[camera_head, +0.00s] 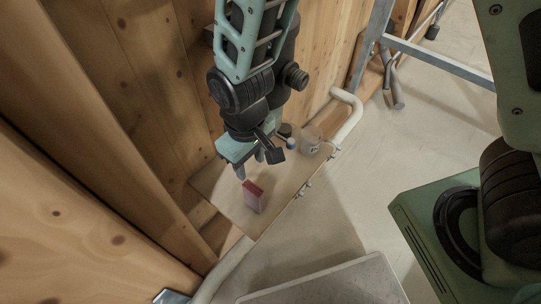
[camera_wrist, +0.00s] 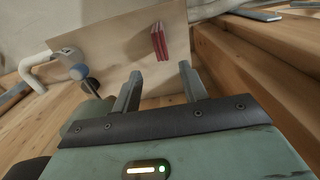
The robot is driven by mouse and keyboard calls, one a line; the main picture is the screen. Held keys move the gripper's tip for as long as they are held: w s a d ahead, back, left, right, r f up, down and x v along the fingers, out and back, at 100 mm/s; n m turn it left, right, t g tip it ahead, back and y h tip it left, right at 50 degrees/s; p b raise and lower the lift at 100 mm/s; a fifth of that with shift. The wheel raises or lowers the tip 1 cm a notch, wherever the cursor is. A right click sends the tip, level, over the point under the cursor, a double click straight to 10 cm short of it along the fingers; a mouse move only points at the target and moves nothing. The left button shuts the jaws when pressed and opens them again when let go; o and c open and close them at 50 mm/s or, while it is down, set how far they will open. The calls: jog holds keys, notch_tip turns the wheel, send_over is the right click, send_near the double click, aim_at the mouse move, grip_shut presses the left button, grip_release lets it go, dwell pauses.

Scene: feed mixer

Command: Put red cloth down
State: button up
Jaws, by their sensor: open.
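The red cloth (camera_head: 253,196) is a small folded block on the wooden shelf board (camera_head: 224,194). It also shows in the wrist view (camera_wrist: 159,42), on the pale board (camera_wrist: 118,45), beyond the fingertips. My gripper (camera_head: 257,167) is open and empty above the board, close to the cloth and behind it in the head view. In the wrist view its two fingers (camera_wrist: 160,75) are spread apart, with a gap between them and the cloth. They do not appear to touch it.
Wooden walls (camera_head: 120,80) close in on the left and behind. Open floor (camera_head: 400,190) lies to the right.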

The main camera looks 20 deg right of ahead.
jog(key=s+d+r, duration=0.4)
jog(key=s+r, duration=0.1)
jog(key=r, duration=0.3)
jog(key=s+d+r, duration=0.4)
jog(key=s+r, duration=0.2)
jog(key=r, duration=0.2)
jog(key=shift+n+y, duration=0.3)
jog(key=shift+n, duration=0.1)
jog(key=shift+s+d, duration=0.1)
